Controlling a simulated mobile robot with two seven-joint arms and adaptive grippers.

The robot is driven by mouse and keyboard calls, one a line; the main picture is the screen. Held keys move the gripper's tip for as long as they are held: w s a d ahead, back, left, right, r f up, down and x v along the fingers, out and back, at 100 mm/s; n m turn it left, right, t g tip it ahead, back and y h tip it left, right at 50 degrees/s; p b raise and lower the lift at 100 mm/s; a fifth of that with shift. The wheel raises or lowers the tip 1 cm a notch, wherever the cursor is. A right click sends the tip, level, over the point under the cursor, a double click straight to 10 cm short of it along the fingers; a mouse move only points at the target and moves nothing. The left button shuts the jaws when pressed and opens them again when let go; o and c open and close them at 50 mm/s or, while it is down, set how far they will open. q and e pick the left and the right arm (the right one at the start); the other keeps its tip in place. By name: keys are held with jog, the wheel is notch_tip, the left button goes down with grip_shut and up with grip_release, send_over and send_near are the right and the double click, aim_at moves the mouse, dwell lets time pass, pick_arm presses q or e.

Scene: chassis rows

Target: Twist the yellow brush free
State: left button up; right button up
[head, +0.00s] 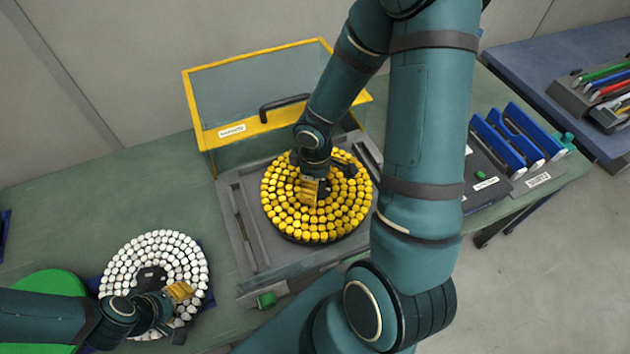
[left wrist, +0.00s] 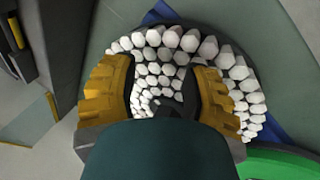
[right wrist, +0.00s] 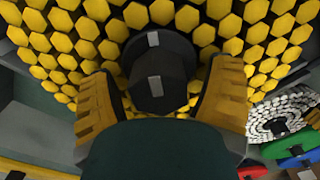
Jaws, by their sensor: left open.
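The yellow brush (head: 340,215), a round disc of yellow tufts with a black hub, sits in a grey tray (head: 240,215) under a raised lid. My right gripper (head: 313,195) is over its middle. In the right wrist view the dark hub (right wrist: 158,75) is between the two open fingers; contact cannot be told. The white brush (head: 120,270), a similar disc, lies at the lower left on something blue. My left gripper (head: 172,300) is open above it. Its dark hub (left wrist: 165,105) shows low between the fingers in the left wrist view.
A yellow-framed clear lid (head: 240,92) with a black handle stands open behind the tray. A green disc (head: 45,285) is left of the white brush. Blue holders (head: 505,140) stand at the table's right end. A second table (head: 545,75) is beyond.

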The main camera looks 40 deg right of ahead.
grip_shut()
jog(key=c, duration=1)
grip_release()
grip_shut()
pick_arm(q)
jog(key=shift+r+p, duration=0.95)
pick_arm(e)
jog(key=shift+c, duration=1.3)
grip_release()
jog(key=n, duration=0.4)
jog(key=shift+r, duration=0.15)
jog(key=n, duration=0.8)
jog(key=o, duration=1.3)
jog(key=shift+f, duration=0.2)
